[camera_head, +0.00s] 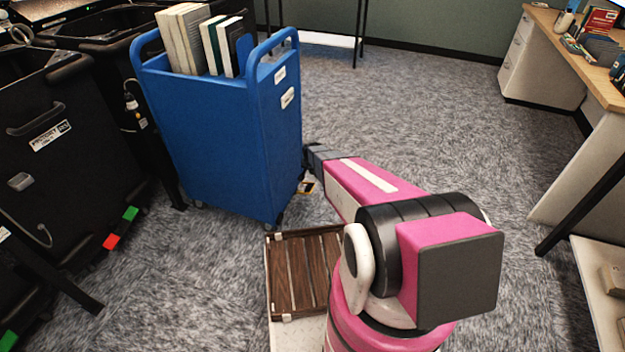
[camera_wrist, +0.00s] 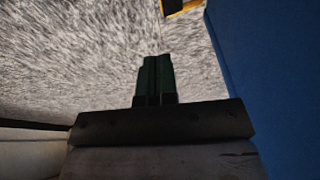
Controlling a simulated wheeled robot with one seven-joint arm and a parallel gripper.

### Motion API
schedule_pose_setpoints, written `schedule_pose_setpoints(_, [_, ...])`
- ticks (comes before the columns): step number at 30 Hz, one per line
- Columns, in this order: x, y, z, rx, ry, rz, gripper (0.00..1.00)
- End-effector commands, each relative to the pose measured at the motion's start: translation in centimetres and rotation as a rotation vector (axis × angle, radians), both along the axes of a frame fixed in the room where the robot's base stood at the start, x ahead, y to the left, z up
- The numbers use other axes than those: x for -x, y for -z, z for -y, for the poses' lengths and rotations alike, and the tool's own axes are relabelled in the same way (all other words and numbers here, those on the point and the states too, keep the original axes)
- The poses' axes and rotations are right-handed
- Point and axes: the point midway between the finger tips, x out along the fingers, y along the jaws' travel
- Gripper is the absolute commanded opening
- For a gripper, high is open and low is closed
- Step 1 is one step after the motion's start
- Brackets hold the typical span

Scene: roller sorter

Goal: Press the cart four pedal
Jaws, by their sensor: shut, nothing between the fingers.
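A blue cart (camera_head: 225,130) stands left of centre in the head view, with books on top. Its small labels are unreadable, so I cannot tell whether it is cart four. A yellow-and-black piece (camera_head: 307,187) lies low at the cart's right side, partly hidden by my arm. It also shows in the wrist view at the top edge (camera_wrist: 180,6), cut off. I cannot tell whether it is the pedal. My gripper (camera_head: 311,150) is beside the cart's right side. In the wrist view, its dark fingers (camera_wrist: 156,62) are together and empty, pointing over carpet, with the blue cart (camera_wrist: 265,60) at right.
Black carts or bins (camera_head: 60,130) fill the left, with a red pedal (camera_head: 111,241) and a green pedal (camera_head: 130,214) near the floor. A brown slatted crate (camera_head: 306,272) is beside my arm. Desks (camera_head: 585,60) stand at right. Carpet behind and right of the blue cart is clear.

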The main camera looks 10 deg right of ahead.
Motion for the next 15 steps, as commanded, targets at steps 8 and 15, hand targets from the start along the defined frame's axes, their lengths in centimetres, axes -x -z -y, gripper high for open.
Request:
schedule_pose_setpoints(8, [-1.5, 4.5, 0.4, 0.000, 0.000, -0.001, 0.00])
schedule_pose_setpoints(15, [-2.8, 8.8, 0.7, 0.001, -0.001, -0.001, 0.00])
